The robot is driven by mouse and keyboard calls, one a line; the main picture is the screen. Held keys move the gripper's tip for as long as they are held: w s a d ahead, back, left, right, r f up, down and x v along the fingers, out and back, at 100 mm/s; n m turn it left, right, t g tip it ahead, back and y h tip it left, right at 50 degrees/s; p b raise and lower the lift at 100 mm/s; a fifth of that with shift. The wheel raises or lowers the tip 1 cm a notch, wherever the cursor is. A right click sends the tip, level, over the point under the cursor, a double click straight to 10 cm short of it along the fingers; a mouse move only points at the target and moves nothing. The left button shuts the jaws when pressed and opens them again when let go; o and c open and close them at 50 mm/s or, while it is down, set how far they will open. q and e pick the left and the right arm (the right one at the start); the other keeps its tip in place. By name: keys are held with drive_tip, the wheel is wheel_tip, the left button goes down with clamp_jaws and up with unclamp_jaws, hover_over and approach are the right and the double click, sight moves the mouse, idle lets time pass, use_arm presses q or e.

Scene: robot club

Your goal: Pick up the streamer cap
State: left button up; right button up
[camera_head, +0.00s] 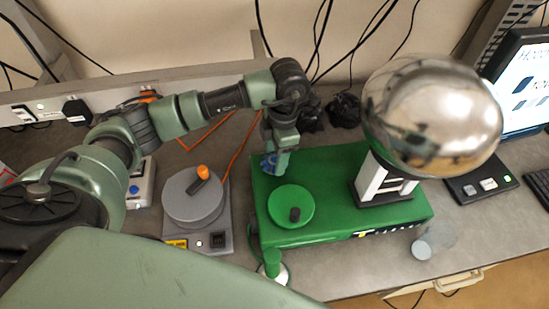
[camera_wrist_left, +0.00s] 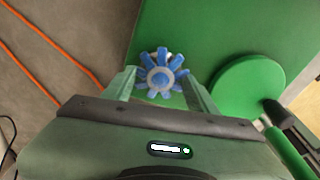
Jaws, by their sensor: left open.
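The streamer cap looks like a small blue spoked wheel with a pale hub. It shows in the left wrist view (camera_wrist_left: 161,75) between my open left fingers, at the edge of the green base. In the head view the cap (camera_head: 267,166) is partly hidden by my left gripper (camera_head: 273,163), which points down over the left back part of the green base (camera_head: 335,165). In the left wrist view my gripper (camera_wrist_left: 160,88) has a finger on each side of the cap. I cannot tell whether they touch it. My right gripper is not in view.
A large shiny metal sphere (camera_head: 430,115) stands on the green base at right. A green disc with a dark knob (camera_head: 291,207) lies close to the gripper. A grey turntable box (camera_head: 194,198) stands left, with orange cables (camera_head: 243,140) behind. A green post (camera_head: 272,263) stands in front.

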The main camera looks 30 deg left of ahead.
use_arm(q)
drive_tip(key=shift+f, duration=0.2)
clamp_jaws()
drive_tip(key=shift+r, duration=0.1)
